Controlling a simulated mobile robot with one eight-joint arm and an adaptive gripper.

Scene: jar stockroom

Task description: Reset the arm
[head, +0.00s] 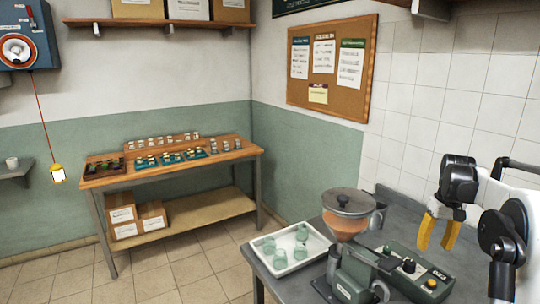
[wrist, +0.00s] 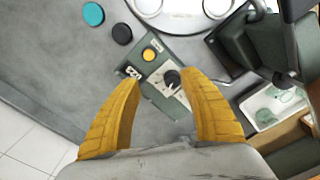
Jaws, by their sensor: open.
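My gripper (head: 437,246) has two yellow fingers and hangs open over the grey bench at the right of the head view. In the wrist view my gripper (wrist: 162,77) is spread with nothing between its fingers. Below it lies a green control box (wrist: 165,85) with a dark knob and a yellow button. The control box (head: 410,272) also shows in the head view, below and left of the fingers. The fingers appear to be above it and apart from it.
A filling machine (head: 350,270) with a hopper stands left of the control box. A white tray (head: 262,279) holds several greenish glass jars. A wooden table (head: 225,153) with small trays stands at the back wall. The wrist view shows teal (wrist: 93,14) and black (wrist: 121,34) discs.

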